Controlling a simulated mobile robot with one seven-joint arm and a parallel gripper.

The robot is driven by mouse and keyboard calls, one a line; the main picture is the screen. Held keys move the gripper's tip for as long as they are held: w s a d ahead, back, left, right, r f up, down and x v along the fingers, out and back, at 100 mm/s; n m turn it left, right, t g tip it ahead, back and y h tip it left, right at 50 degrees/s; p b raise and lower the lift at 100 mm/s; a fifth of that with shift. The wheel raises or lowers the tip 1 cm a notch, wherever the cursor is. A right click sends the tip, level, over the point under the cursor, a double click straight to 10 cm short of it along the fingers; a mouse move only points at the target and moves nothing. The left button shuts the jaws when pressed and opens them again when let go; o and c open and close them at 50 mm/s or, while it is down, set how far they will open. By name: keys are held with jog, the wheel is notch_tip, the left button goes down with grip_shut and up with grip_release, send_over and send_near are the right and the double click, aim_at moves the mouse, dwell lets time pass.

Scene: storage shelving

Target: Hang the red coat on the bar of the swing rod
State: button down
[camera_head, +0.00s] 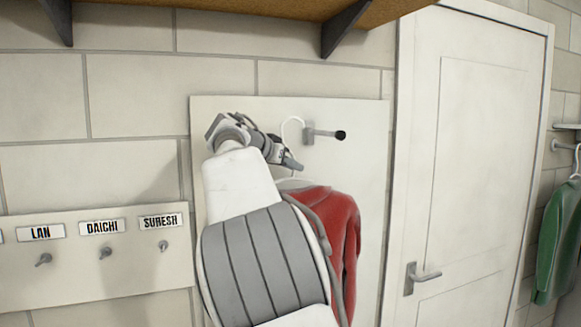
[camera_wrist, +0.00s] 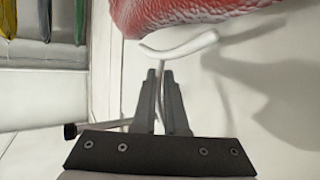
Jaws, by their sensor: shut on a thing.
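The red coat (camera_head: 338,232) hangs on a white hanger (camera_head: 291,126), whose hook rises above my gripper. The swing rod's bar (camera_head: 325,134) sticks out from a pale wall panel and ends in a black tip. The hook shows just left of the bar's wall mount; whether it touches the bar cannot be told. My gripper (camera_head: 291,165) is shut on the hanger below the hook. In the wrist view my fingers (camera_wrist: 161,74) meet near the white hanger (camera_wrist: 180,48), with the red coat (camera_wrist: 190,12) beyond. My arm hides part of the coat.
A name-tagged hook board (camera_head: 100,262) is at left. A white door (camera_head: 482,160) with a lever handle stands at right, with a green coat (camera_head: 562,240) beyond it. A wooden shelf (camera_head: 270,10) on dark brackets is overhead.

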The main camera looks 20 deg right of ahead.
jog(key=shift+w+d+r+p, duration=0.1)
jog(key=shift+d+p, duration=0.5)
jog(key=shift+d, duration=1.45)
jog(key=shift+d+r+p, duration=0.1)
jog(key=shift+d+p, duration=0.5)
jog(key=shift+d, duration=1.4)
jog(key=shift+f+b, duration=1.1)
jog(key=shift+b, duration=0.1)
